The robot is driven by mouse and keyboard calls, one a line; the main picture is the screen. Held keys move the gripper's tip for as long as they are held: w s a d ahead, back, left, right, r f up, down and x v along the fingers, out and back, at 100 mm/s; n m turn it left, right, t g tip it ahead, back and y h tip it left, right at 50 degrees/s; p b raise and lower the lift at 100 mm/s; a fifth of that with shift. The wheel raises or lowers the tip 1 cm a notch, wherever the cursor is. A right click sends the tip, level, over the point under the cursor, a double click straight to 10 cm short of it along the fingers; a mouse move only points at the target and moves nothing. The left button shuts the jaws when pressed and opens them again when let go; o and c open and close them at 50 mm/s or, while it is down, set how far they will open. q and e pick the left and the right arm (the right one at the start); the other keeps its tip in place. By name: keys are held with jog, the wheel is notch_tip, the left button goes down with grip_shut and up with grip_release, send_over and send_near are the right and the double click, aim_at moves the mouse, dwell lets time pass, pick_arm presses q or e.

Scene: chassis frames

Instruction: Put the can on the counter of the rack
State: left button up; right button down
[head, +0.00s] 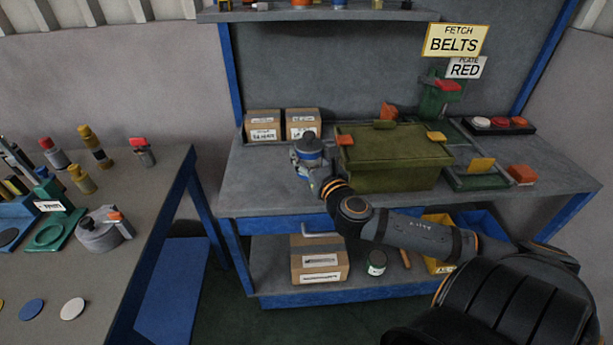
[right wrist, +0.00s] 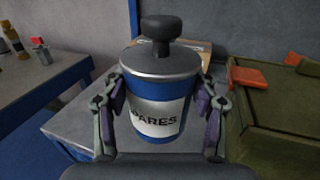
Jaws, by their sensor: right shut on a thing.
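The can (head: 307,149) is blue with a pale label, a grey lid and a dark knob on top. In the right wrist view the can (right wrist: 158,105) stands roughly upright and its label reads "PARES", the start being cut off or hidden. My right gripper (head: 312,167) is shut on the can, with one finger on each side of it. The can is over the left part of the rack's counter (head: 262,180); I cannot tell whether its base touches. My left gripper is not in view.
An olive bin (head: 390,170) stands close to the right of the can. Two cardboard boxes (head: 263,126) (head: 302,122) are at the back left of the counter. The counter's front left is clear. A side table (head: 120,200) with several items stands at left.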

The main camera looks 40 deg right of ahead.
jog(key=w+f, duration=0.1)
jog(key=w+d+f, duration=0.1)
jog(key=w, duration=0.1)
jog(key=shift+w+f+b, duration=0.15)
jog(key=shift+f+b, duration=0.1)
jog(key=shift+b, duration=0.05)
jog(key=shift+w+d+f+b, duration=0.25)
jog(key=shift+w+f, duration=0.35)
jog(key=shift+f, duration=0.65)
jog(key=shift+w+f+b, duration=0.3)
jog(key=shift+w+f, duration=0.35)
jog(key=shift+f, duration=0.55)
jog(key=shift+w+d+f+b, duration=0.25)
jog(key=shift+w+f, duration=0.35)
jog(key=shift+f, duration=0.65)
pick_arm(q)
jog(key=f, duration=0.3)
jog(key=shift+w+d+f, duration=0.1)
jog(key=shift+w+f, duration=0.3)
pick_arm(e)
jog(key=shift+r, duration=0.1)
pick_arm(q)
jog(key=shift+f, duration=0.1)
pick_arm(e)
jog(key=shift+c, duration=1.9)
grip_release()
jog(key=shift+s+f, duration=0.1)
jog(key=shift+f, duration=0.1)
